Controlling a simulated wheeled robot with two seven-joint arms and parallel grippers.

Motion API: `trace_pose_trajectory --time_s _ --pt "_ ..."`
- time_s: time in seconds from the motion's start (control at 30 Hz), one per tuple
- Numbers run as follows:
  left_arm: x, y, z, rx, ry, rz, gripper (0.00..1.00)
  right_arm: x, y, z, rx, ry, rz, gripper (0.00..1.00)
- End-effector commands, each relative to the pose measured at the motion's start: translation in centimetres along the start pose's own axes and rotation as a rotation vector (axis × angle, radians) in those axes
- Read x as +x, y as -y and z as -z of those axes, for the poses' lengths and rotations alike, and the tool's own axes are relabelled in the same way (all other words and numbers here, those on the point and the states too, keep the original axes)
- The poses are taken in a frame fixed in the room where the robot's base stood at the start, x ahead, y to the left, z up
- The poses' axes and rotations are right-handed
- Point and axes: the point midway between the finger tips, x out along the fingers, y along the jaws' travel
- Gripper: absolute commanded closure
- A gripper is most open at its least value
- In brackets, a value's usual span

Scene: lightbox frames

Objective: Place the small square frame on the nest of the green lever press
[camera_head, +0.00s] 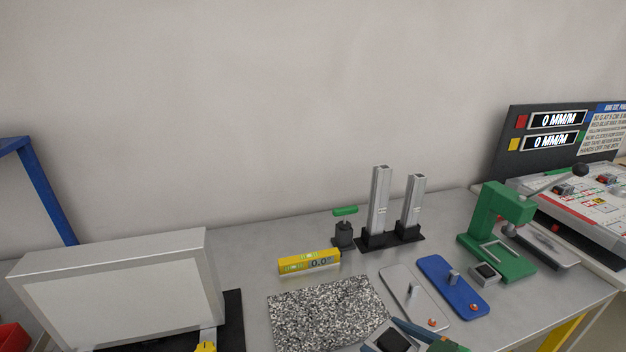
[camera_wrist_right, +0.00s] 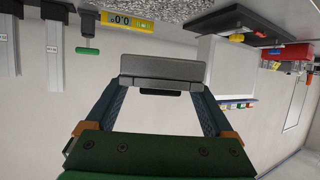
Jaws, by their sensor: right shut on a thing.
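My right gripper (camera_head: 397,338) is at the bottom edge of the head view, shut on a small grey square frame (camera_head: 384,343) with a dark middle. In the right wrist view the same frame shows nearly edge-on (camera_wrist_right: 162,68) between the fingertips of my right gripper (camera_wrist_right: 163,84). The green lever press (camera_head: 492,215) stands at the right of the table, its lever with a black knob pointing up right. A light rectangular outline (camera_head: 485,247) shows on its base below the head. The held frame is apart from the press, to its front left. My left gripper is not in view.
A blue plate (camera_head: 462,299) and a grey plate (camera_head: 398,280) lie between gripper and press. A small dark-topped block (camera_head: 485,274) sits at the press's front left. Speckled plate (camera_head: 320,310), yellow level (camera_head: 308,262) and two metal posts (camera_head: 379,205) stand left. A control panel (camera_head: 590,205) is at right.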

Motion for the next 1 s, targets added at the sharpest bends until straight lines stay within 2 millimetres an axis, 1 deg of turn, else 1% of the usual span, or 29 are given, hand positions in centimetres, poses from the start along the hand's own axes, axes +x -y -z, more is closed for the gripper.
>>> trace_pose_trajectory --time_s 0.03,0.1,0.2,0.3,0.4,0.57,1.0 --pt "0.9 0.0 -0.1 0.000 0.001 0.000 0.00 -1.3 0.0 -0.5 -0.014 0.002 0.019 0.87" --pt "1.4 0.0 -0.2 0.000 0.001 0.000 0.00 -3.3 0.5 -0.3 -0.032 0.003 0.062 0.87" --pt "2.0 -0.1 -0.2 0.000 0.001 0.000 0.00 -5.8 1.6 -0.1 -0.060 0.004 0.129 0.88" --pt "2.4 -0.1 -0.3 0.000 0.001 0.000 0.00 -7.6 2.7 0.0 -0.081 0.004 0.189 0.87" --pt "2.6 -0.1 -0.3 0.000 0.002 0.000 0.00 -8.7 3.5 0.1 -0.097 0.001 0.231 0.87" --pt "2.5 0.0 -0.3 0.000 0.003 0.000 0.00 -9.2 3.9 0.2 -0.102 0.002 0.249 0.87" --pt "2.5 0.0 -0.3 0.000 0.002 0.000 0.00 -9.1 3.9 0.2 -0.098 0.001 0.247 0.87"
